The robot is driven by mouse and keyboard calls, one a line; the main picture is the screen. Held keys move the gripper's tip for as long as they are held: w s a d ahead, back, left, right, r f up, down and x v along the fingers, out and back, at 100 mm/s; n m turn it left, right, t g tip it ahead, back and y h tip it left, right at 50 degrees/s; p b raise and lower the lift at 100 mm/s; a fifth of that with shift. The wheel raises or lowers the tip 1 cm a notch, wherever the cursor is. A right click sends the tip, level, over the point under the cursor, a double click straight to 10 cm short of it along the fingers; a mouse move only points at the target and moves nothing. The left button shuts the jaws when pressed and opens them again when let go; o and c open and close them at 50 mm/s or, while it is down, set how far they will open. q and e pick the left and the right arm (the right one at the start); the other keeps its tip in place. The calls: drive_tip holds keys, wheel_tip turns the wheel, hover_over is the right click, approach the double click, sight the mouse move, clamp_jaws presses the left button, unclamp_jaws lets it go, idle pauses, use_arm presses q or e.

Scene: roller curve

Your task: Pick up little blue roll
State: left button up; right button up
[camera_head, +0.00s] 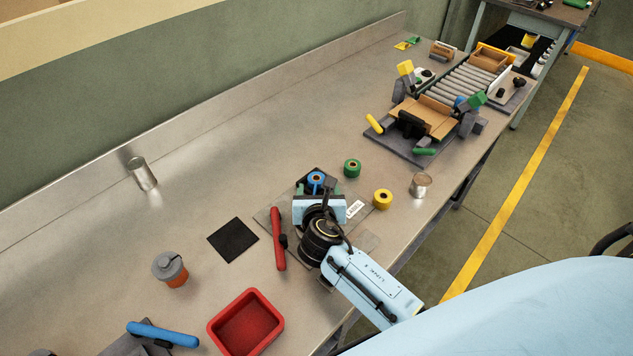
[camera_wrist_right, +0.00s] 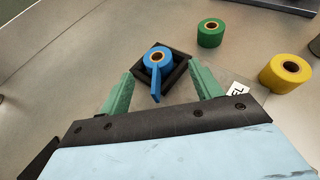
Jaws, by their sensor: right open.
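The little blue roll (camera_head: 316,179) lies in a small black square tray (camera_wrist_right: 180,75) on the table, with a loose tail of tape hanging toward me. In the right wrist view the blue roll (camera_wrist_right: 157,58) sits just beyond the fingertips, between them. In the head view the right gripper (camera_head: 316,190) partly covers the tray. My left gripper is not in view.
A green roll (camera_head: 352,168) and a yellow roll (camera_head: 383,199) stand to the right of the blue one. A metal can (camera_head: 420,185) is farther right. A red-handled tool (camera_head: 278,240), red bin (camera_head: 246,323) and black mat (camera_head: 233,240) lie left. The back of the table is mostly clear.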

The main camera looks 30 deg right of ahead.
sight(316, 181)
drive_tip(key=x, duration=0.4)
drive_tip(key=shift+w+a+f+b, duration=0.1)
drive_tip(key=shift+a+f+b, duration=0.1)
drive_tip(key=shift+b, duration=0.1)
drive_tip(key=shift+r, duration=0.1)
drive_tip(key=c, duration=1)
